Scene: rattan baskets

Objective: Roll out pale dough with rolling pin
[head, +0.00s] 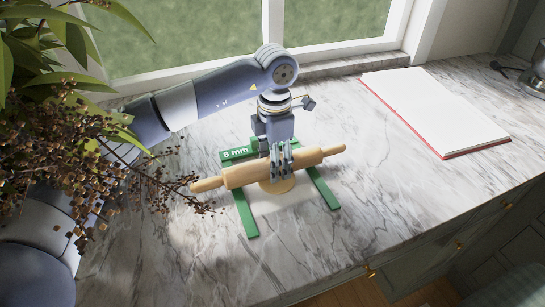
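The wooden rolling pin (242,174) lies slightly tilted in the picture across a green guide frame (247,212) marked "8 mm". The pale dough (279,187) is a small flat round under the middle of the pin; its far part is hidden by the pin. My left gripper (281,160) comes down from above, with its fingers around the middle of the pin, apparently closed on it. The fingertips are partly hard to make out. My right gripper is not in view.
The marble counter has free room in front of the frame and to its right. An open book (435,105) lies at the back right. A leafy plant with dry brown sprigs (85,165) hangs over the left side. A window (240,30) is behind.

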